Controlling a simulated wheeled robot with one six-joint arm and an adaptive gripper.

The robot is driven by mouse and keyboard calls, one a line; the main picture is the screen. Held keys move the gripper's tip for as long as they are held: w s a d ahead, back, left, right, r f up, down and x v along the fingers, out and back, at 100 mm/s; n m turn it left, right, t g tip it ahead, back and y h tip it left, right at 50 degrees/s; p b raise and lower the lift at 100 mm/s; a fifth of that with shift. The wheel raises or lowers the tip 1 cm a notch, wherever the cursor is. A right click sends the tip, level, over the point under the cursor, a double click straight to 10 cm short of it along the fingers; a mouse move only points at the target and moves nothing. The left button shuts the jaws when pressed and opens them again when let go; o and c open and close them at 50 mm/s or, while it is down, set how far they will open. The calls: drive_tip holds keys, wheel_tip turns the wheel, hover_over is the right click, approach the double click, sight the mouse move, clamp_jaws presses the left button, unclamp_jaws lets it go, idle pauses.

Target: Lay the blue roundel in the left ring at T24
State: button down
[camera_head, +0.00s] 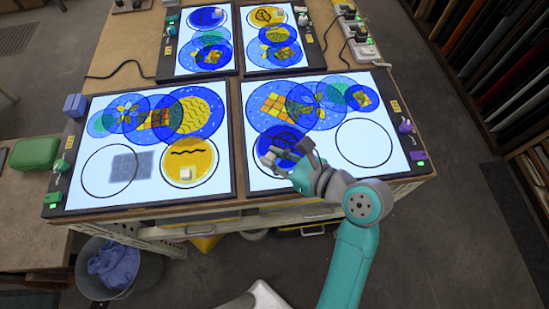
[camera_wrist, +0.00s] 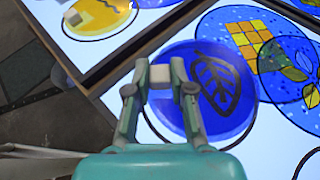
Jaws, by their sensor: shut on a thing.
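The blue roundel (camera_head: 277,137) bears a dark leaf drawing and is over the left ring of the near right light panel (camera_head: 319,170). It also shows in the wrist view (camera_wrist: 232,112). My gripper (camera_head: 285,156) is shut on its pale block-like knob (camera_wrist: 160,76). In the wrist view part of the left ring's black line (camera_wrist: 153,126) shows outside the roundel's lower-left edge, so the two do not fully line up there. I cannot tell whether the roundel touches the glass. The panel's yellow label (camera_head: 395,107) is too small to read.
The right ring (camera_head: 364,143) of this panel is empty. Overlapping patterned discs (camera_head: 319,103) lie behind. The near left panel holds a yellow roundel (camera_head: 190,160) and an empty ring over a grey patch (camera_head: 130,167). A purple item (camera_head: 405,126) stands at the right edge.

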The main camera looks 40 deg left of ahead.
drive_tip(key=shift+f, duration=0.65)
drive_tip(key=c, duration=1)
unclamp_jaws()
drive_tip(key=shift+f, duration=0.15)
drive_tip(key=shift+d+r, duration=0.15)
drive_tip(key=shift+r, duration=0.05)
drive_tip(key=v, duration=1.1)
drive_tip(key=shift+w+d+r, duration=0.1)
drive_tip(key=shift+d+r, duration=0.1)
drive_tip(key=shift+d, duration=0.1)
